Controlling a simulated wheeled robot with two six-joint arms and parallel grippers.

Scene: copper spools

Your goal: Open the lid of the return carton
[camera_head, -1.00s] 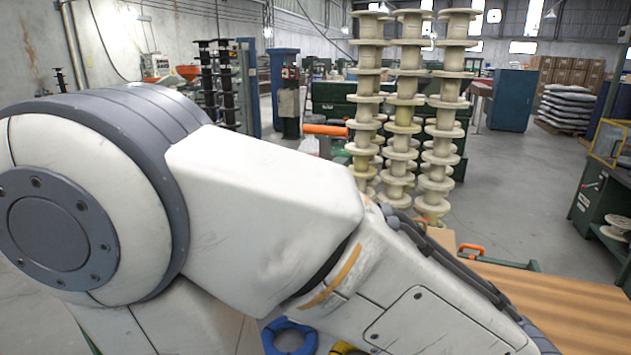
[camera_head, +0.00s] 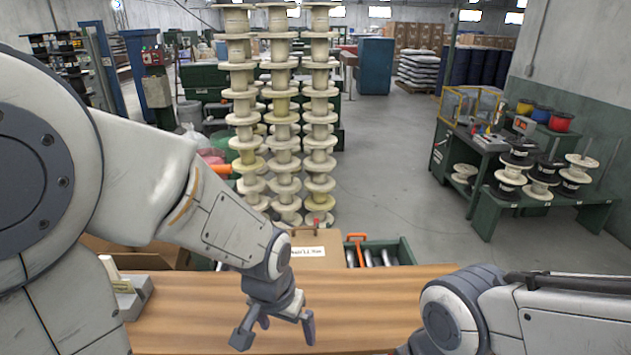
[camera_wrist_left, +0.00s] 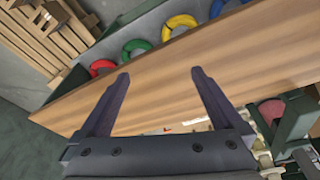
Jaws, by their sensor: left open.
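A brown cardboard carton (camera_head: 333,240) with a white label stands beyond the far edge of the wooden table, at the picture's middle. The label is too small to read, and I cannot tell how its lid lies. My left arm partly hides it. Another brown cardboard shape (camera_head: 130,256) shows at the left, mostly behind the left arm. My left gripper (camera_head: 276,332) is open and empty above the table, nearer than the carton. In the left wrist view its fingers (camera_wrist_left: 160,75) are apart with only table between them. My right arm comes in at the lower right; its gripper is out of sight.
The wooden table (camera_head: 380,300) is mostly clear. A green crate (camera_head: 402,250) with metal cylinders stands right of the labelled carton. Tall spool stacks (camera_head: 281,120) rise behind. In the left wrist view, coloured rings (camera_wrist_left: 135,46) lie beyond the table edge.

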